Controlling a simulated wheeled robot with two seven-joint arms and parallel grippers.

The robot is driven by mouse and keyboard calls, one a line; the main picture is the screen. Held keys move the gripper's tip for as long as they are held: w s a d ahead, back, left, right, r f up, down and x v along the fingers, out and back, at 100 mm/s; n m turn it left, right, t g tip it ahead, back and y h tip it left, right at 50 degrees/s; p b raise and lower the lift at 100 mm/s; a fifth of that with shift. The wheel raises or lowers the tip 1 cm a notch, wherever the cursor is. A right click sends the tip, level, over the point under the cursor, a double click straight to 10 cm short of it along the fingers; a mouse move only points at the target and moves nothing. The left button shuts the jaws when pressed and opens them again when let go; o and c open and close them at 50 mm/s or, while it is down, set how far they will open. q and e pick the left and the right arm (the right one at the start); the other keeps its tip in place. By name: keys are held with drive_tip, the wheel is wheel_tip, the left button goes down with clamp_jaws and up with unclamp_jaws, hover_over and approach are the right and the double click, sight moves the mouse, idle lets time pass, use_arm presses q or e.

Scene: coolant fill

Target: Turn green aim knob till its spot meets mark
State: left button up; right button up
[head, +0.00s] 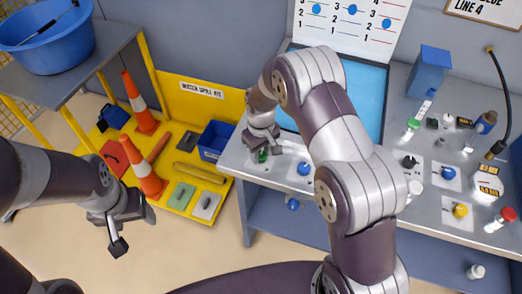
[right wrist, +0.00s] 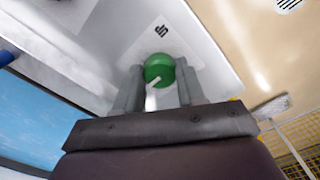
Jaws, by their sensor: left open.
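The green aim knob (head: 262,156) is at the left end of the grey bench, partly hidden by my right gripper (head: 262,137). In the right wrist view the round green knob (right wrist: 159,70) sits between the two fingers of my right gripper (right wrist: 160,78), which lie flush along both its sides. A white pointer stripe shows on the knob, towards the palm. The knob is on a white plate (right wrist: 185,38) with a dark printed label; I cannot make out the mark. My left gripper (head: 134,231) is open and empty over the floor, away from the bench.
Black and yellow (head: 460,210) knobs, bottles and a blue box (head: 429,72) crowd the bench's right side. Orange cones (head: 139,103) and a yellow floor tray (head: 205,207) lie left.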

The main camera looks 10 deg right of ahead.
drive_tip(key=shift+c, duration=0.4)
drive_tip(key=shift+m, duration=0.3)
drive_tip(key=m, duration=0.3)
drive_tip(key=shift+m, duration=0.4)
drive_tip(key=m, duration=0.4)
drive_tip(key=shift+p, duration=0.4)
drive_tip(key=shift+m, duration=0.3)
drive_tip(key=shift+r, duration=0.1)
drive_tip(key=o, duration=1.1)
drive_tip(key=shift+c, duration=0.2)
